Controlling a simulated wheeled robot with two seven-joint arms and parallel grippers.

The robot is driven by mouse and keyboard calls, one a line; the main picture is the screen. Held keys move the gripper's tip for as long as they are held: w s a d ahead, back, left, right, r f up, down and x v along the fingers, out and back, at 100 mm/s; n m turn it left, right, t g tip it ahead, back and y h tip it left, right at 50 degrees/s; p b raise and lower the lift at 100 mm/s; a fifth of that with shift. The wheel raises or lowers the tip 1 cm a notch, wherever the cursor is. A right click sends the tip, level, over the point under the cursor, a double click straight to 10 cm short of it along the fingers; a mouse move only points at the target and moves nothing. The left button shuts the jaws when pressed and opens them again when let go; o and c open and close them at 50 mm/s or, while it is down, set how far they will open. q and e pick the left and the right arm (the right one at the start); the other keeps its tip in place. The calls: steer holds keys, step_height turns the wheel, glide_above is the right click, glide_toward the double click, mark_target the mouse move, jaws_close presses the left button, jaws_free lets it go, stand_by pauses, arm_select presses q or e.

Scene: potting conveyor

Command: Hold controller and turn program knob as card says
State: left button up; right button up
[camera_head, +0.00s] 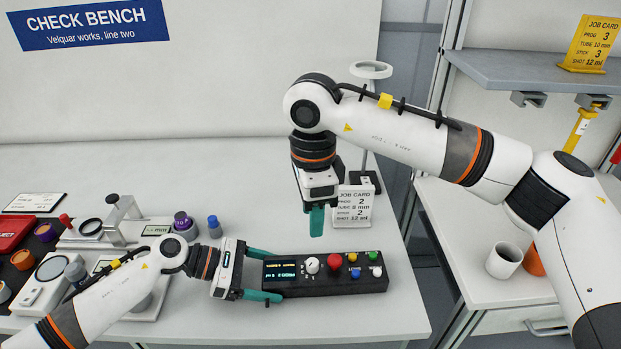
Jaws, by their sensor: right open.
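The black controller (340,285) lies on the bench with a small lit display (280,270), too small to read surely. It has a white knob (312,265), a red knob (335,262) and several coloured buttons. A white job card (352,206) behind reads PROG 2, TUBE 8 mm, STICK 2, SHOT 12 ml.
A yellow job card (587,43) on the grey shelf (520,72) reads PROG 3. A stand with a ring (371,70) rises behind my right gripper. Instruments and a red tray (14,233) crowd the left bench. A white cup (503,261) stands on the right bench.

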arm_select(q)
steer(key=o, duration=0.4)
